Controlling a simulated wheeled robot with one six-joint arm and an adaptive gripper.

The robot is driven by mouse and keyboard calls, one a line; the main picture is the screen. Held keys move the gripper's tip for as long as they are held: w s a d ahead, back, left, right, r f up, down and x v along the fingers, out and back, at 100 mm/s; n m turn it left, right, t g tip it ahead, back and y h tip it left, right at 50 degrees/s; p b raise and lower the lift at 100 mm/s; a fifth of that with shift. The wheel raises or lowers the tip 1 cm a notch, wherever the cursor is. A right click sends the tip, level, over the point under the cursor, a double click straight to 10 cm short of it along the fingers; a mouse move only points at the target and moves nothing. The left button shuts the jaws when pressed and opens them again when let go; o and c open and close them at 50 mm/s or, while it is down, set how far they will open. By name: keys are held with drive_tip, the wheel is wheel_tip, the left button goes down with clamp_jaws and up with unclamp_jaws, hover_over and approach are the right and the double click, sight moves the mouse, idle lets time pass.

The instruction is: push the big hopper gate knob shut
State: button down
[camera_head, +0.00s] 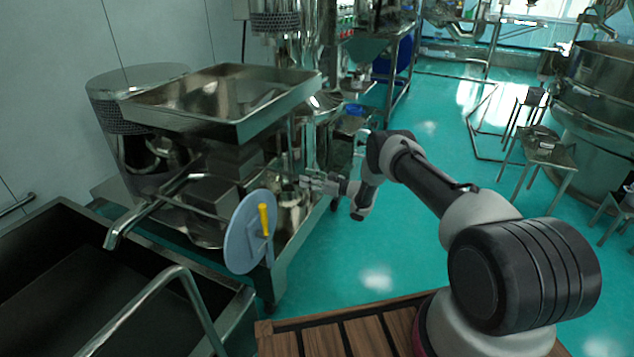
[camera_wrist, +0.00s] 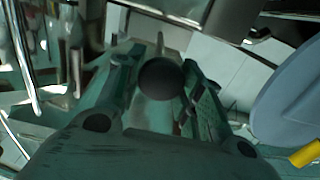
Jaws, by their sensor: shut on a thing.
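The dark round knob (camera_wrist: 161,78) shows in the wrist view, between my two fingers. A thin pale rod runs away behind it. My gripper (camera_head: 308,182) is closed around the knob, beside the steel machine under the big hopper (camera_head: 225,98). In the head view the knob itself is too small and hidden by my fingers to make out. I cannot tell how far the gate is open, as the gate plate is hidden.
A grey-blue disc (camera_head: 240,238) with a yellow handle (camera_head: 264,218) stands left of my gripper; it is at the right in the wrist view (camera_wrist: 285,110). A dark sink (camera_head: 80,270) lies at the left. Green floor (camera_head: 400,240) is free to the right.

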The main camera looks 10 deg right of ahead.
drive_tip(key=shift+x, duration=0.85)
drive_tip(key=c, duration=0.9)
unclamp_jaws()
drive_tip(key=shift+w+a, duration=0.1)
drive_tip(key=v, duration=1.2)
